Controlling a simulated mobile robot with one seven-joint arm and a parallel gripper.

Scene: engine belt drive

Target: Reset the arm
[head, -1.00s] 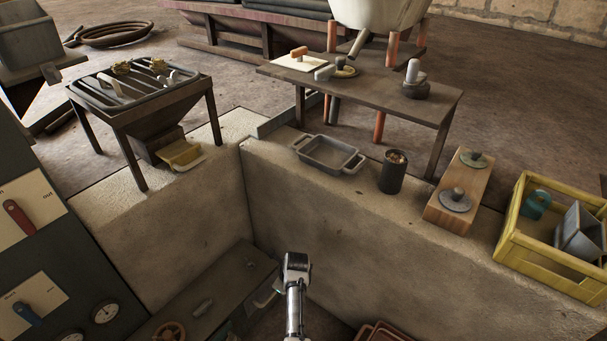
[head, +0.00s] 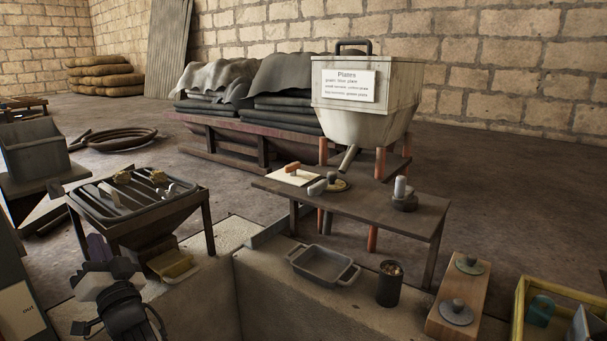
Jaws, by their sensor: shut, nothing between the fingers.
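My gripper (head: 106,279) shows at the lower left of the head view, dark and grey, on the dark end of my arm. It looks shut, with nothing seen in it. It appears in front of the lower part of the slatted grate stand (head: 138,200) and overlaps it in the picture. I cannot tell the distance between them. The fingertips are small and dark, so their detail is hard to make out.
A grey two-handled tray (head: 323,266), a dark cup (head: 390,285) and a wooden block with discs (head: 445,310) stand on the ledge. A yellow crate (head: 520,300) is at right. Behind are a low table (head: 420,212) and a hopper labelled Plates (head: 395,105).

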